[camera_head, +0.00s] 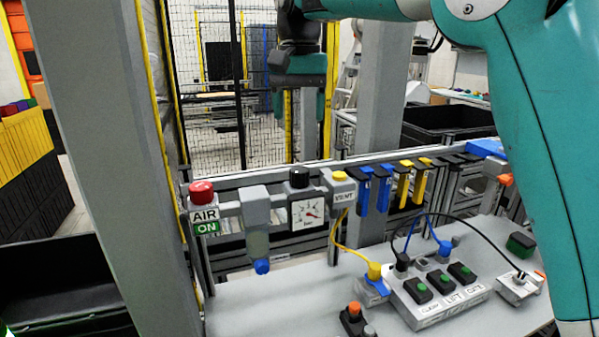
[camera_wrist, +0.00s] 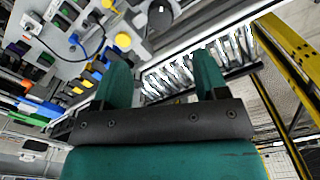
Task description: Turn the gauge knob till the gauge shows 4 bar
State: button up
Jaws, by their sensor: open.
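The gauge (camera_head: 307,213) is a white square dial with a red needle, on the grey air unit in the head view. Its figures are too small to read. The black gauge knob (camera_head: 299,177) stands upright on top of it. My gripper (camera_head: 308,145) hangs fingers down above and beyond the knob, apart from it. In the wrist view my gripper (camera_wrist: 163,75) shows two teal fingers spread with nothing between them. The knob (camera_wrist: 160,14) shows there at the top edge, beyond the fingertips.
A red AIR button (camera_head: 202,192) with a green ON label is left of the gauge. A yellow VENT button (camera_head: 340,176) is close on the right. A blue-tipped filter (camera_head: 262,266) hangs beside the gauge. A button box (camera_head: 433,295) with cables sits on the grey table.

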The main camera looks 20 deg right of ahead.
aim_at(299, 170)
notch_tip(299, 170, down, 13)
jog(key=shift+r+p, duration=0.1)
jog(key=shift+p, duration=0.75)
jog(key=c, duration=0.9)
